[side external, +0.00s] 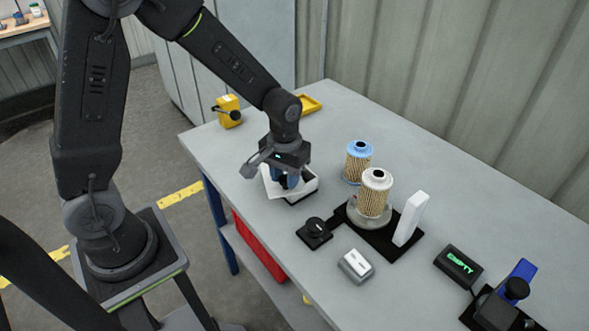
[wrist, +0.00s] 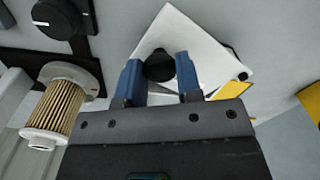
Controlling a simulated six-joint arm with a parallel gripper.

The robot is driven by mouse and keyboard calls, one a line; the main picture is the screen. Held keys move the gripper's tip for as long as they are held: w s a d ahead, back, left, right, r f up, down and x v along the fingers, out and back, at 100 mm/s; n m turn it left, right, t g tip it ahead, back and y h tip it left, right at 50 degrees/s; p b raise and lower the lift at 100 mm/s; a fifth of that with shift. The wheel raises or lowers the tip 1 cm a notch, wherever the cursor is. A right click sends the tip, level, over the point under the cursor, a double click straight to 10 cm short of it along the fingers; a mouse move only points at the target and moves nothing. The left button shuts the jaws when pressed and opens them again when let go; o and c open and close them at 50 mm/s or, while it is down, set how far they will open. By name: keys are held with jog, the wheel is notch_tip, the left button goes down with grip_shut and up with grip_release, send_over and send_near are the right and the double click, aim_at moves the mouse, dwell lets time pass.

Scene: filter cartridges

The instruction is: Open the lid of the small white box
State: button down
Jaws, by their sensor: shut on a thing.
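The small white box (side external: 308,187) stands on the grey table below my gripper in the side view. Its white lid (wrist: 190,35) fills the upper middle of the wrist view, with a black knob (wrist: 160,65) on it. My gripper (side external: 287,181) has its blue fingers (wrist: 160,75) shut on the knob, one on each side. In the side view a white edge at the left of the box looks tilted, and a dark gap shows beside my fingers. My gripper hides much of the box, so how far the lid is raised is unclear.
A white-capped filter (side external: 375,195) sits on a black plate with an upright white block (side external: 410,218). A blue-capped filter (side external: 358,162) is behind. A black knob unit (side external: 314,232), a grey-white box (side external: 355,265) and an "EMPTY" display (side external: 458,265) stand nearer. Yellow items lie at the back.

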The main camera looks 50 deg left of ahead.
jog(key=s+a+m, duration=0.1)
jog(key=s+m, duration=0.1)
jog(key=s+a+m, duration=0.1)
jog(key=s+m, duration=0.1)
jog(key=m, duration=0.1)
jog(key=s+a+m, duration=0.1)
jog(key=s+m, duration=0.2)
jog(key=shift+a, duration=0.3)
jog(key=shift+s+a+m, duration=0.55)
jog(key=shift+a+m, duration=0.25)
jog(key=shift+m, duration=0.3)
jog(key=shift+s+a+m, duration=0.55)
jog(key=shift+a+m, duration=0.25)
jog(key=shift+m, duration=0.3)
jog(key=c, duration=0.8)
grip_release()
notch_tip(320, 180, up, 14)
jog(key=shift+f, duration=0.1)
